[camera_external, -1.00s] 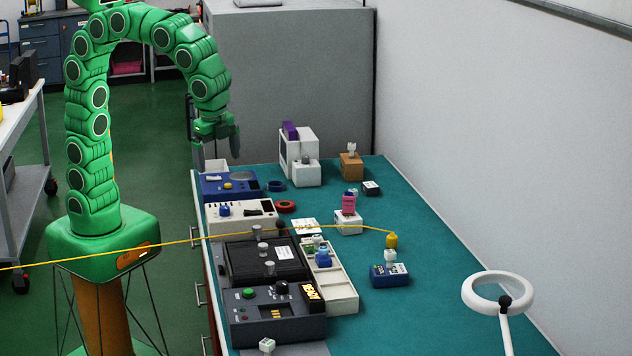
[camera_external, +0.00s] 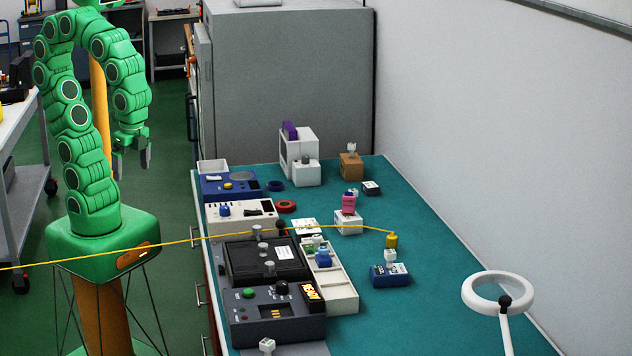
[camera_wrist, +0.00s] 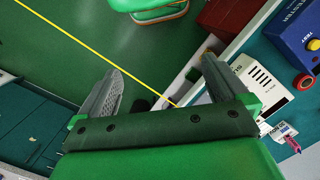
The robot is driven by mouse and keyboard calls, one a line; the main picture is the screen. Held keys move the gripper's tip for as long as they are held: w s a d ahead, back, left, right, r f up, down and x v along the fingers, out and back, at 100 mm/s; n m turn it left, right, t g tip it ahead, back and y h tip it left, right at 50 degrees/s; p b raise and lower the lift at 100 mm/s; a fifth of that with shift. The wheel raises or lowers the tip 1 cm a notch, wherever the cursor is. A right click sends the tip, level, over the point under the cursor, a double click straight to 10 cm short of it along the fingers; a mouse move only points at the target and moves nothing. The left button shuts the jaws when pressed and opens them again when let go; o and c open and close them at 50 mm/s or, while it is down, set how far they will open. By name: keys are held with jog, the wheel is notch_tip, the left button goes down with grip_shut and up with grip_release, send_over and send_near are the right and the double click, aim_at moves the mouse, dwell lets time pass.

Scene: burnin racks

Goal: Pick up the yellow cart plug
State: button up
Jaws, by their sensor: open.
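The yellow cart plug (camera_external: 391,240) stands on the teal bench mat, right of the white tray and just behind a dark blue block. A thin yellow cable (camera_external: 150,250) runs from it leftward across the bench and past my base. My gripper (camera_external: 131,165) is open and empty, hanging left of the bench over the green floor, well away from the plug. In the wrist view, my two grey fingers (camera_wrist: 160,90) are spread apart, and the cable shows beyond them. The plug itself does not show in the wrist view.
The bench's left side holds a blue tester (camera_external: 228,188), a cream device (camera_external: 240,219), a black box (camera_external: 262,264) and a grey control panel (camera_external: 278,318). A dark blue block (camera_external: 390,276) is close to the plug. A ring lamp (camera_external: 498,293) stands front right. The mat right of the plug is clear.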

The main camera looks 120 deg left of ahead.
jog(key=s, duration=0.1)
jog(key=s+f, duration=0.1)
jog(key=shift+s+d, duration=0.25)
jog(key=shift+s, duration=0.05)
jog(key=c, duration=0.7)
jog(key=shift+c, duration=0.2)
